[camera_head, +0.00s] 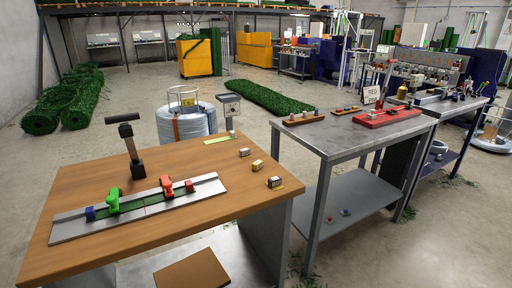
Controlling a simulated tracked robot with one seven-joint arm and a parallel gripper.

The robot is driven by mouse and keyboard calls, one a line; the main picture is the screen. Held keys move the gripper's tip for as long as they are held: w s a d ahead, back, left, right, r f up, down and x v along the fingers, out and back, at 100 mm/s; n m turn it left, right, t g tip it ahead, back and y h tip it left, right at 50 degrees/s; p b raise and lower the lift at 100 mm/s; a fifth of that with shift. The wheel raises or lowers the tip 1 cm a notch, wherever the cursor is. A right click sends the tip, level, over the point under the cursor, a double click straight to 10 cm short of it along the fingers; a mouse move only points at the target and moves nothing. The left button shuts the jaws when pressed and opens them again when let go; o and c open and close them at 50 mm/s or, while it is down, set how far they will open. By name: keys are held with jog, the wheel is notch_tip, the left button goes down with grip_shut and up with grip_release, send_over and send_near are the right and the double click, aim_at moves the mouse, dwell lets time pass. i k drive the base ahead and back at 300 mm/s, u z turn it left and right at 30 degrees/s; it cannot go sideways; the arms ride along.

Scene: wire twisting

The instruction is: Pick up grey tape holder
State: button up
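No item can be told for certain as the grey tape holder. Several small blocks with grey, dark and yellow parts stand in a row along the right side of the wooden table (85,205): a near block (274,182), a middle block (257,166) and a farther block (244,152). They are too small to tell apart well. A dark T-shaped upright thing (130,145) with a grey-black top bar stands behind the long grey fixture. My gripper is not in view.
The long grey fixture (150,208) carries green, red and blue clamps. A grey metal table (350,135) on the right holds a red fixture (390,118) and a brown tray (303,119) of small pieces. A wire coil (185,122) stands behind the wooden table. Open floor lies beyond.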

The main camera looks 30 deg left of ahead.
aim_at(244, 153)
jog(key=u, duration=0.3)
jog(key=i, duration=1.05)
jog(key=u, duration=1.1)
jog(key=i, duration=0.75)
jog(key=u, duration=0.5)
jog(key=k, duration=0.95)
jog(key=u, duration=0.15)
jog(key=i, duration=0.95)
jog(key=z, duration=0.05)
